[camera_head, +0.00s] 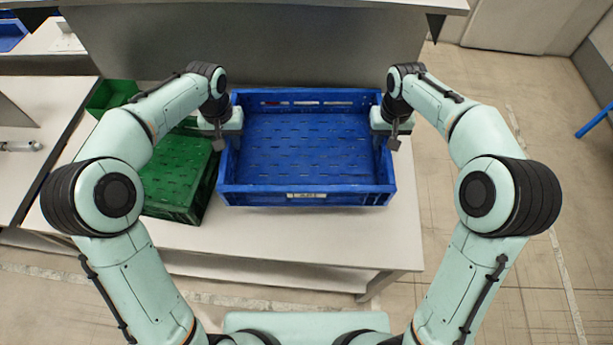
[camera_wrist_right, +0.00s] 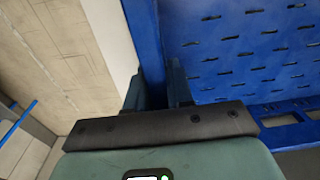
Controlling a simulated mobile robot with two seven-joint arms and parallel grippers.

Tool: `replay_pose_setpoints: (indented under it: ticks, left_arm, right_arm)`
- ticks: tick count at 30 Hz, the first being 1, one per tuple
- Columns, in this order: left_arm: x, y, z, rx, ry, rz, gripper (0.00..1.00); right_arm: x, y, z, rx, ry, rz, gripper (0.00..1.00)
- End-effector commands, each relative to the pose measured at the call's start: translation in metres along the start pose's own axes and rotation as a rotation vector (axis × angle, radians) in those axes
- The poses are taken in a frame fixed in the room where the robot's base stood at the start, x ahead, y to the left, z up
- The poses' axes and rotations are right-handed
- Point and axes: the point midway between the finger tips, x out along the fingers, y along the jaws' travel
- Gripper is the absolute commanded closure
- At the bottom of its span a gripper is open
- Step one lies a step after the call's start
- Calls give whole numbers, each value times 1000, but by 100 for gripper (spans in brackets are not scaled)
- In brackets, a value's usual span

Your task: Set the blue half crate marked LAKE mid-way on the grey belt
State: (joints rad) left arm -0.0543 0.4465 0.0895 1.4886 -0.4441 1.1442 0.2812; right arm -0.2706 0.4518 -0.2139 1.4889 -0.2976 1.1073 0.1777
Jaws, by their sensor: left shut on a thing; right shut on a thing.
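The blue half crate (camera_head: 260,198) is in the middle of the head view, over the white table, open side up and empty. Its near wall bears a small white label (camera_head: 307,196), whose lettering is too small to read surely. My left gripper (camera_head: 219,142) is shut on its left wall. My right gripper (camera_head: 393,143) is shut on its right wall. In the right wrist view the fingers (camera_wrist_right: 160,88) stand on both sides of the blue wall (camera_wrist_right: 148,50). I cannot tell whether the crate touches the table. The grey belt is not clearly in view.
The white table (camera_head: 300,235) is bare in front of the blue crate. A grey panel (camera_head: 290,45) stands behind.

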Motion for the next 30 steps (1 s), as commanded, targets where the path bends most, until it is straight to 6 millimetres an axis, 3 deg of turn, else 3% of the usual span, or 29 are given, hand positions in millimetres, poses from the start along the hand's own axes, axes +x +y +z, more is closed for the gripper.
replay_pose_setpoints:
  ticks: [10,24,30]
  left_arm:
    - [1,0,-1,0,3,0,100]
    - [42,0,3,0,2,0,100]
    - [49,0,1,0,4,1,100]
  right_arm:
    - [1,0,-1,0,2,0,100]
    - [43,0,3,0,0,0,100]
    - [49,0,1,0,3,0,100]
